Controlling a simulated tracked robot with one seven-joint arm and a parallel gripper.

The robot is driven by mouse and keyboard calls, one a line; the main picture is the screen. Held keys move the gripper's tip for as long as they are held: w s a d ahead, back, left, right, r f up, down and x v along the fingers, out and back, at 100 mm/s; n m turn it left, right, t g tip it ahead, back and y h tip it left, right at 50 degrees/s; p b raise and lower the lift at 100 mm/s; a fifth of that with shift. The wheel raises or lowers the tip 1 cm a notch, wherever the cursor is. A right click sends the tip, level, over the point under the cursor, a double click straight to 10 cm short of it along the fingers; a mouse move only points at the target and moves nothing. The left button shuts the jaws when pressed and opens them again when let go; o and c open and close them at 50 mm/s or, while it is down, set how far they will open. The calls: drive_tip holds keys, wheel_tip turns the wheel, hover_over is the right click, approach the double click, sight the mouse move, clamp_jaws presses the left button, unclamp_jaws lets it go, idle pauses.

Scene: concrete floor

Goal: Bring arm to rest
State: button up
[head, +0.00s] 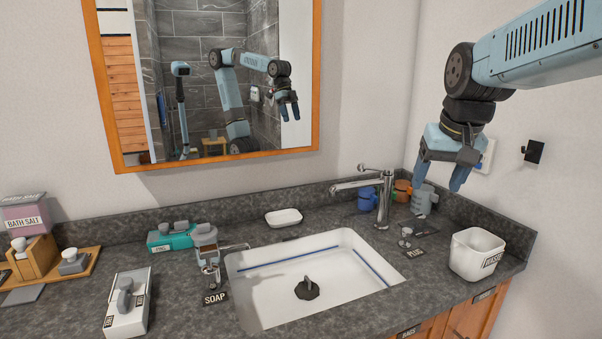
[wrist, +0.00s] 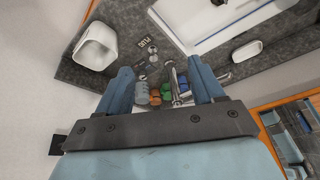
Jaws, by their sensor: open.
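My gripper (head: 440,172) hangs from my blue-grey arm at the upper right of the head view, pointing down. Its fingers are apart with nothing between them. It is above the right back corner of the counter (head: 190,290), over the cups near the faucet. The wrist view shows my gripper (wrist: 160,85) with its two blue fingers spread and empty. The cups lie well below, seen between the fingers. My arm also shows reflected in the mirror (head: 105,100).
A grey cup (head: 424,200), blue cup (head: 367,200), orange cup (head: 402,190) and faucet (head: 381,205) stand below. A white waste bin (head: 476,254) is at right, the sink (head: 270,300) at centre. Walls are close behind and right. A black wall fitting (head: 535,152) is at right.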

drive_tip(key=s+a+f, duration=0.1)
drive_tip(key=s+f, duration=0.1)
drive_tip(key=s, duration=0.4)
drive_tip(key=s+a+f+n+t, duration=0.1)
drive_tip(key=s+f, duration=0.1)
drive_tip(key=s, duration=0.4)
drive_tip(key=shift+a+f, duration=0.35)
